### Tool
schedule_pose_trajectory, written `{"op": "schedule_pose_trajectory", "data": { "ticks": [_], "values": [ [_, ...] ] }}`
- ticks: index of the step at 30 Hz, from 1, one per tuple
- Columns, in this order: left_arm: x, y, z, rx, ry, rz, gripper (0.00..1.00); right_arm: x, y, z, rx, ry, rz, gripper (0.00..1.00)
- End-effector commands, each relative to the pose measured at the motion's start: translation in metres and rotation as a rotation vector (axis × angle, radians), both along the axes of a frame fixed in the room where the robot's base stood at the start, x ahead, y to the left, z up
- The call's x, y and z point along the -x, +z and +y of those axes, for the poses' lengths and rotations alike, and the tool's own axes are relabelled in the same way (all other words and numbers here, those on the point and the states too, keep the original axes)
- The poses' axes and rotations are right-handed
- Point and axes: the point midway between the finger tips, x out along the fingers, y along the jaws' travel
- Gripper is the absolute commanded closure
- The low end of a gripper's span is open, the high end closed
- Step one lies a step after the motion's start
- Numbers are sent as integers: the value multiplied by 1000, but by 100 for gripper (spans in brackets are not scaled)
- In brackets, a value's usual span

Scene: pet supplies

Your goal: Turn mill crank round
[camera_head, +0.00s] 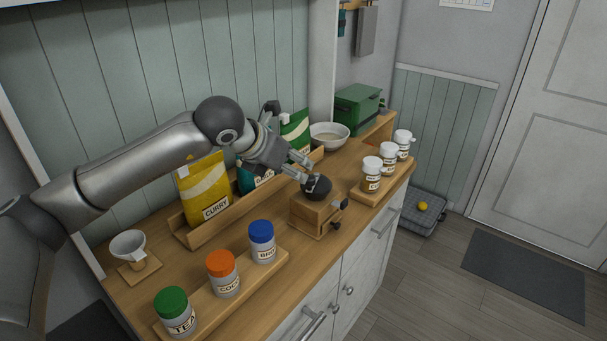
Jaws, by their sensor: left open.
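The mill is a wooden box (313,215) with a dark dome (317,190) on top, standing on the wooden counter near its front edge. A small dark knob shows at its right side and another on its front. I cannot tell the crank's arm clearly, as my gripper covers part of the mill's top. My left gripper (309,177) reaches in from the left and is open, with its fingers right at the dome. I cannot tell whether they touch it. My right gripper is not in view.
Jars with green, orange and blue (261,232) lids stand on a front rack. Small white-lidded jars (371,176) stand right of the mill; a bowl (329,134) and green box (358,108) are farther back.

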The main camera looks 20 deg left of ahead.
Motion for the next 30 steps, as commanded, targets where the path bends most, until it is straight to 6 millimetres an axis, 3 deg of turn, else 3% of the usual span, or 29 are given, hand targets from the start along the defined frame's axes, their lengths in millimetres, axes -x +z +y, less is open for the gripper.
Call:
{"op": "schedule_pose_trajectory", "data": {
  "ticks": [5, 18, 30],
  "values": [
    [-10, -7, 1, -14, 11, 2, 53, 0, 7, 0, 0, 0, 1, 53],
    [-62, -61, -16, -11, 9, 0, 53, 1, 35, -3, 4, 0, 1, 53],
    [-73, -75, -20, -11, 8, -1, 53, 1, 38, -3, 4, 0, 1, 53]
  ]
}}
